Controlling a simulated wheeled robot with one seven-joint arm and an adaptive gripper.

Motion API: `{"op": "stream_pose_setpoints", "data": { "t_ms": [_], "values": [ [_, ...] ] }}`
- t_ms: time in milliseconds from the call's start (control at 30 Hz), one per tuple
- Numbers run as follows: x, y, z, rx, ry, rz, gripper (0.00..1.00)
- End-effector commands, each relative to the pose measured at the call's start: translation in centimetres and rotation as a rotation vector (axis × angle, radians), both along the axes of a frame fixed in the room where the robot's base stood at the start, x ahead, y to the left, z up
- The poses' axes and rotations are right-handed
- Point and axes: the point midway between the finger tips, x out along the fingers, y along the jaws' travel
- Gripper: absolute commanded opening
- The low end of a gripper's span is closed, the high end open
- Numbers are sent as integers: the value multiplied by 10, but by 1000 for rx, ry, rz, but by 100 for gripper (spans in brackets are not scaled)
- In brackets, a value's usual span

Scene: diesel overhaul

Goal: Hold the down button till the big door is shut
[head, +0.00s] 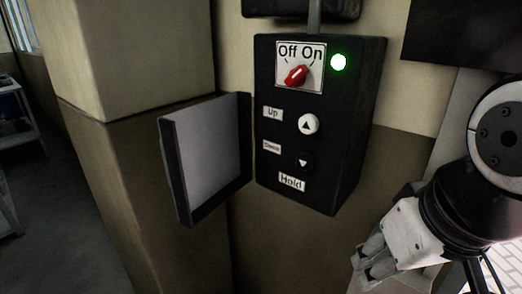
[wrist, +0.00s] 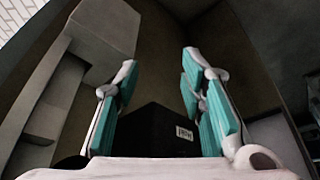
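The black control box (head: 268,130) hangs on the wall with its cover open. Its down button (head: 304,162) is black with a white arrow, below the white up button (head: 308,124) and above the "Hold" label (head: 292,182). My gripper (head: 368,262) is right of and below the box, apart from it, with nothing on the down button. In the wrist view my gripper (wrist: 158,75) is open, its teal-padded fingers spread and empty. The box (wrist: 150,132) shows dark between and beyond them, with a small label. The big door is not identifiable in either view.
The open cover (head: 208,148) juts out left of the box. A red Off/On knob (head: 297,75) appears turned toward On, and a green lamp (head: 339,62) is lit. A wall corner (head: 140,130) stands left. A dark panel (head: 465,35) is upper right.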

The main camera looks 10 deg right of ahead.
Motion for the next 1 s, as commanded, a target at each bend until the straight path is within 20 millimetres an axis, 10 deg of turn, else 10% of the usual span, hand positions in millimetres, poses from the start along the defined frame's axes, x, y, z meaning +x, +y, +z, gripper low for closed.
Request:
{"op": "stream_pose_setpoints", "data": {
  "t_ms": [133,1000],
  "values": [
    [0,0,0,0,0,0,0],
    [0,0,0,0,0,0,0]
  ]
}}
